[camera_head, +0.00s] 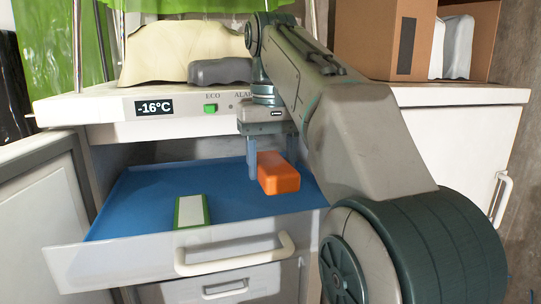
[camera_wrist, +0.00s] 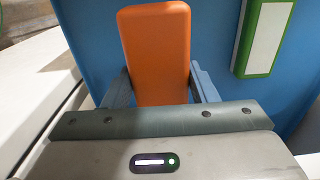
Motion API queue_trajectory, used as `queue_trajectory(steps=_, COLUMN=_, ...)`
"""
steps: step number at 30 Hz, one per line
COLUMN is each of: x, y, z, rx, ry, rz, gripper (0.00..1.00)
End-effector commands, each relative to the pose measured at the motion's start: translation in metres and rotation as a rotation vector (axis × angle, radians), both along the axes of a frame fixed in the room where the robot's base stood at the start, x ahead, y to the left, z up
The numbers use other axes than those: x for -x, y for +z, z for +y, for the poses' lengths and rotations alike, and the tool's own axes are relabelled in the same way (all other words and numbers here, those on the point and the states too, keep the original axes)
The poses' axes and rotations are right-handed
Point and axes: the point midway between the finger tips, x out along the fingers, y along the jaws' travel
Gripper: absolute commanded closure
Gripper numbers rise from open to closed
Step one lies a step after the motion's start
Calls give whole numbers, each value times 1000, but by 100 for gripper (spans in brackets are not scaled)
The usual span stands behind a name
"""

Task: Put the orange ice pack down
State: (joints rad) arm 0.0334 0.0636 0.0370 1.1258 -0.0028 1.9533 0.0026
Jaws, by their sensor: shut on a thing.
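The orange ice pack (camera_head: 279,174) is a small rounded block at the right part of the open blue-lined drawer (camera_head: 140,195) in the head view. My gripper (camera_head: 268,172) points down and is shut on it. In the wrist view the orange ice pack (camera_wrist: 157,50) stands out between the two fingers (camera_wrist: 160,88), with its near end hidden by the gripper body. I cannot tell whether its underside touches the drawer floor.
A green-edged white block (camera_head: 192,211) lies in the drawer left of the ice pack. The drawer front with its handle (camera_head: 235,260) is nearest me. The freezer body with a -16°C display (camera_head: 154,107) is above. The drawer's left floor is free.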

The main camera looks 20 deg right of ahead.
Motion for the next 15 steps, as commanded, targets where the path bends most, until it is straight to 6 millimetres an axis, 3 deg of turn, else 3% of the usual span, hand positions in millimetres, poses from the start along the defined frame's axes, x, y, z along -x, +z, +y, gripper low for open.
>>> queue_trajectory(steps=15, x=0, y=-52, z=0, rx=0, ry=0, rz=-1, gripper=81)
